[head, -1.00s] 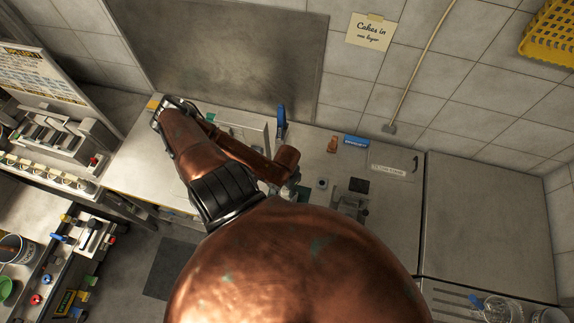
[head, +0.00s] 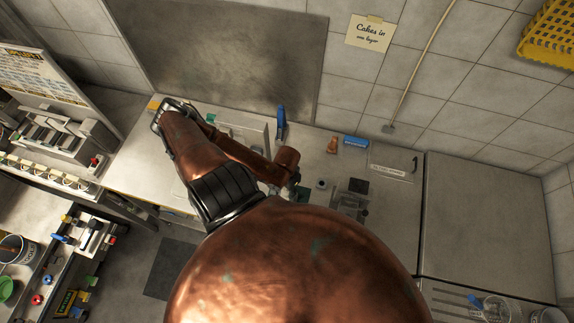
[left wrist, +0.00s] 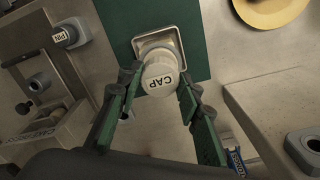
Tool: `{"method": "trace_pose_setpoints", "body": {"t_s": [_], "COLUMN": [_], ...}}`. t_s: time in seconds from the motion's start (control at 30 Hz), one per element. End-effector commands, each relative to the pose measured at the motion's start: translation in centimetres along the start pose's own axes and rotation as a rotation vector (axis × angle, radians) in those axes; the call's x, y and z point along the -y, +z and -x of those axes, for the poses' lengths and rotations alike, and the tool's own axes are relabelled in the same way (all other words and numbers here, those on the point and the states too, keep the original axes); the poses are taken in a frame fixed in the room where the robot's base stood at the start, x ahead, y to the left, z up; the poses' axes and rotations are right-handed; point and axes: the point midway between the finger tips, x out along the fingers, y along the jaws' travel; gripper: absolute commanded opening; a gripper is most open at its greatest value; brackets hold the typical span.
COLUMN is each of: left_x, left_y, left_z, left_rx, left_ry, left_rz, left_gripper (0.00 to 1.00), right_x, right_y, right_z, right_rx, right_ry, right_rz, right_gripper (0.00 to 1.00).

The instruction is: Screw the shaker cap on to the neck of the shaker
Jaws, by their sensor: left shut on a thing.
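The shaker cap (left wrist: 158,80) is white and round with CAP printed on its face, in the left wrist view. My left gripper (left wrist: 160,87) has its green-padded fingers on both sides of the cap and is shut on it. Behind the cap is a square metal piece (left wrist: 146,44) on a green mat (left wrist: 118,20). The shaker's neck cannot be made out; the cap and fingers cover what lies behind. In the head view the left gripper (head: 293,190) is small and mostly hidden by my copper arm. My right gripper is not in view.
In the left wrist view, a block marked PIN (left wrist: 64,36) stands at upper left, a yellow dish (left wrist: 268,12) at upper right and a grey block (left wrist: 304,147) at lower right. In the head view, a blue-handled thing (head: 281,122) stands near the wall.

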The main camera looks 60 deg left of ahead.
Motion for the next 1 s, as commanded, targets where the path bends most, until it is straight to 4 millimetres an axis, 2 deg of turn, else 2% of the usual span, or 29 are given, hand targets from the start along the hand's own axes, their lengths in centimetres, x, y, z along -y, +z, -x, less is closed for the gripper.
{"method": "trace_pose_setpoints", "body": {"t_s": [1.0], "left_x": [0.0], "left_y": [0.0], "left_z": [-2.1], "left_rx": [0.0], "left_ry": [0.0], "left_rz": [0.0], "left_gripper": [0.04], "right_x": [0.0], "right_y": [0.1], "right_z": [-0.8], "right_rx": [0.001], "right_ry": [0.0], "right_rz": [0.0], "right_gripper": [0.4]}}
